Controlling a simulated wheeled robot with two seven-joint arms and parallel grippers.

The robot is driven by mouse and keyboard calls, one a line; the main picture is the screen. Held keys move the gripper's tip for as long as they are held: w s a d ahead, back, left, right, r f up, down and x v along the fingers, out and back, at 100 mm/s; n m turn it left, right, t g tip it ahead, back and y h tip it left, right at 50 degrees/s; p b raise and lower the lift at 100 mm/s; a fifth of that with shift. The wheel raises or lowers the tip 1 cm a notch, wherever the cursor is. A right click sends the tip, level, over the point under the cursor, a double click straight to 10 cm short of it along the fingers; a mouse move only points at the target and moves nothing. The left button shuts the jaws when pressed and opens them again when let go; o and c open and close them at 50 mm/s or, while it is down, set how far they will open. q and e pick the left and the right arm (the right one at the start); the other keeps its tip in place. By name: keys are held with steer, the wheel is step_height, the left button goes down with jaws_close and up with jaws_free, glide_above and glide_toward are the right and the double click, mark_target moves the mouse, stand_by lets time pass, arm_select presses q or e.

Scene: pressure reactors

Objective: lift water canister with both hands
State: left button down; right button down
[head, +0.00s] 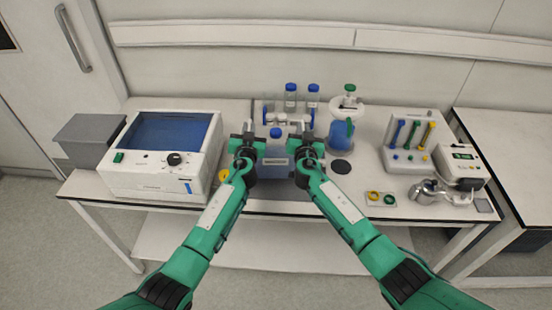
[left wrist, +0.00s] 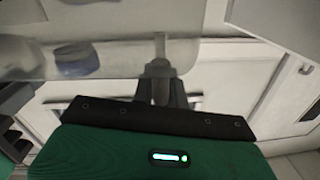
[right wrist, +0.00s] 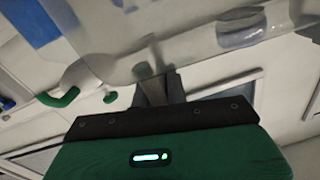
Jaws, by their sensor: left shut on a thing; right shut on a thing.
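The water canister (head: 274,164) is a bluish see-through container with a blue cap and a pale label. It is upright at the middle of the bench's front part. My left gripper (head: 246,148) is shut on its left side and my right gripper (head: 304,150) on its right side. In the left wrist view the canister's clear wall (left wrist: 125,60) fills the upper left, above the jaws (left wrist: 160,88). In the right wrist view its clear wall (right wrist: 190,50) lies above the jaws (right wrist: 154,88). I cannot tell whether its base touches the bench.
A white device with a blue window (head: 160,155) stands close to my left gripper. Behind the canister are blue-capped bottles (head: 290,97). A green-capped vessel (head: 348,118) and a black disc (head: 341,167) are to the right, then a rack with coloured tools (head: 410,145) and a metal pot (head: 425,192).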

arm_select(q)
steer(key=shift+r, duration=0.25)
arm_select(e)
steer(key=shift+w+r, duration=0.1)
steer(key=shift+r, duration=0.2)
